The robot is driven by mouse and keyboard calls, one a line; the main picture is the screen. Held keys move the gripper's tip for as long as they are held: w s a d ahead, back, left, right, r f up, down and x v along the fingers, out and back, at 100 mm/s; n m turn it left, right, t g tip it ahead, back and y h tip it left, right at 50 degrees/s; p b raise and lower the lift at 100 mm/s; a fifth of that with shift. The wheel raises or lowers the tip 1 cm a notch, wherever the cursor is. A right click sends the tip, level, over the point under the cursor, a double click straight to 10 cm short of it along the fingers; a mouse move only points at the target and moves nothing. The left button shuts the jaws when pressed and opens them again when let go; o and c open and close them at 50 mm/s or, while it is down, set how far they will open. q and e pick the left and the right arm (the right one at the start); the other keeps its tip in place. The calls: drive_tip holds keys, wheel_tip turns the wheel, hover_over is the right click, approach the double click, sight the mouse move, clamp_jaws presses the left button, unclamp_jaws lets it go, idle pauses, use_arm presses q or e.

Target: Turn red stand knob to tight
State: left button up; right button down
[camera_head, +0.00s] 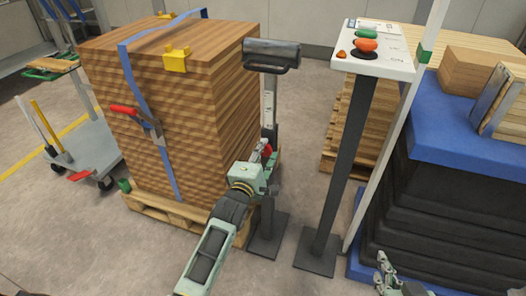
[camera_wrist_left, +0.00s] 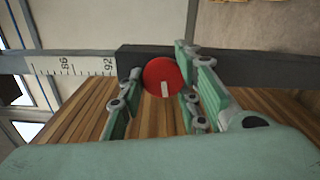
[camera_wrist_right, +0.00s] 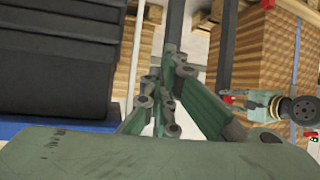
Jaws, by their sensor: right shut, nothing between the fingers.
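The red stand knob (camera_wrist_left: 164,77) sits on a dark stand with a white ruled scale (camera_wrist_left: 75,65). It has a short pale mark on its face, low of its middle. In the head view the knob (camera_head: 267,149) is partly hidden by my left gripper (camera_head: 262,154). In the left wrist view my left gripper (camera_wrist_left: 160,95) is open, with its fingers on either side of the knob; I cannot tell if they touch it. My right gripper (camera_head: 381,272) is low at the right of the head view. In the right wrist view its fingers (camera_wrist_right: 170,55) are together and empty.
A strapped wood stack (camera_head: 190,120) on a pallet stands left of the stand (camera_head: 270,215). A control post (camera_head: 345,150) with a panel of buttons (camera_head: 372,52) stands to its right. Black and blue stacked blocks (camera_head: 440,200) fill the right side. Floor shows between stack and post.

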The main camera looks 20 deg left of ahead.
use_arm(q)
drive_tip(key=shift+r, duration=0.2)
drive_tip(key=c, duration=0.5)
drive_tip(key=shift+o, duration=0.2)
drive_tip(key=shift+a+r, duration=0.1)
